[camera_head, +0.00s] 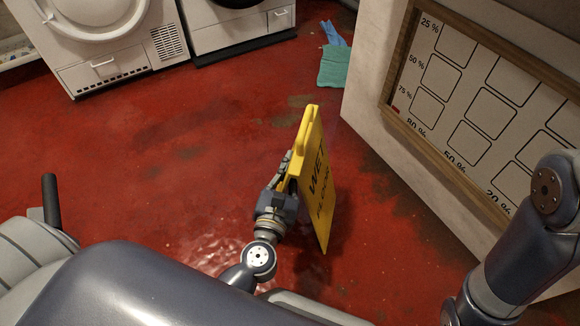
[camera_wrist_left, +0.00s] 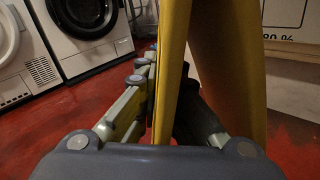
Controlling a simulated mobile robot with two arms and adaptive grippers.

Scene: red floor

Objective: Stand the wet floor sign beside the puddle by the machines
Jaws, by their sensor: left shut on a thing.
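The yellow wet floor sign (camera_head: 316,190) is upright and slightly tilted in the middle of the head view, its lettered face turned right. My left gripper (camera_head: 287,176) is shut on the sign from its left side. In the left wrist view the sign's yellow panels (camera_wrist_left: 174,65) pass between the gripper fingers (camera_wrist_left: 165,90). The white machines (camera_head: 105,40) stand at the upper left, beyond the sign. A glossy wet-looking patch (camera_head: 225,252) shows on the floor near my arm; I cannot tell whether it is the puddle. My right gripper is out of view.
A white block with a wood-framed board (camera_head: 400,75) stands on the right, close to the sign. A green cloth (camera_head: 333,66) and a blue cloth (camera_head: 331,33) lie on the floor at the back. The red floor (camera_head: 150,160) left of the sign is clear.

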